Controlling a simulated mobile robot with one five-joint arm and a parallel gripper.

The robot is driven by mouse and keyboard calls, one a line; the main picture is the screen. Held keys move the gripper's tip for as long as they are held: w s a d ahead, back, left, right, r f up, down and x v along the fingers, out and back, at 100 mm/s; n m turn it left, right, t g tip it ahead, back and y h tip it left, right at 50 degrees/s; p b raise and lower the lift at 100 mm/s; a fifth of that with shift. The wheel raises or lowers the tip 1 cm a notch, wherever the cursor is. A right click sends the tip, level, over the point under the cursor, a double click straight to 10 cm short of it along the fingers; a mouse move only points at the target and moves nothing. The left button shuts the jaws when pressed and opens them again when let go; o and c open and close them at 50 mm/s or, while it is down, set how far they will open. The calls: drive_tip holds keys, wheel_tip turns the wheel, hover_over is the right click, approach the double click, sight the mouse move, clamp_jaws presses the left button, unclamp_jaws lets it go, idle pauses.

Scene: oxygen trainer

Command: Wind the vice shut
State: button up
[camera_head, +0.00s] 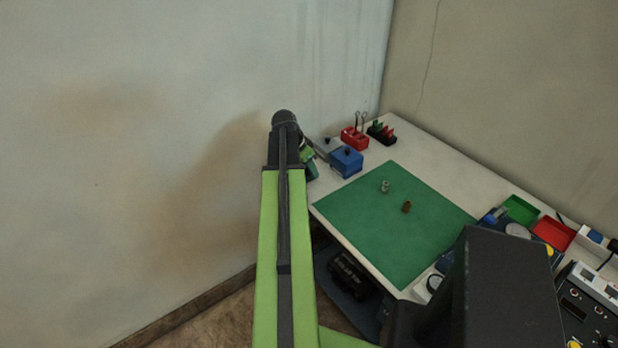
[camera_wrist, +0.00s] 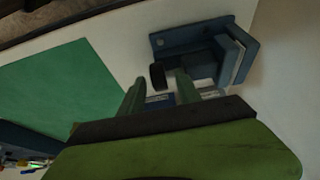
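In the wrist view, the blue vice (camera_wrist: 190,37) has a flat plate with a bolt head and upright jaw blocks (camera_wrist: 232,58). A gap shows between the jaw blocks. A short dark round part (camera_wrist: 158,76), seemingly the vice's handle, shows between and beyond the fingertips of my gripper (camera_wrist: 158,88). The two green fingers are apart, with no clear contact on the dark part. In the head view, my gripper (camera_head: 309,160) is at the table's left edge, mostly behind my arm. A blue block (camera_head: 346,162) with a dark knob stands beside it; I cannot tell whether this is the vice.
A green mat (camera_head: 420,240) holds a silver piece (camera_head: 385,186) and a brown piece (camera_head: 407,207). Red (camera_head: 354,139) and dark (camera_head: 380,133) holders stand at the back. Green (camera_head: 520,209) and red (camera_head: 554,233) trays lie at right. The wall is close on the left.

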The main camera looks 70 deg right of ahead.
clamp_jaws()
drive_tip(key=shift+s+d+r+t+y+p, duration=0.2)
drive_tip(key=shift+d+t+y+p, duration=0.15)
drive_tip(key=shift+p, duration=0.4)
drive_tip(key=shift+d+f+t+y, duration=0.15)
drive_tip(key=shift+t+y, duration=0.1)
drive_tip(key=shift+y, duration=0.4)
drive_tip(key=shift+f+t+y, duration=0.1)
drive_tip(key=shift+t+y, duration=0.3)
drive_tip(key=shift+y, duration=0.1)
drive_tip(key=shift+t+y, duration=0.3)
drive_tip(key=shift+y, duration=0.2)
drive_tip(key=shift+a, duration=0.2)
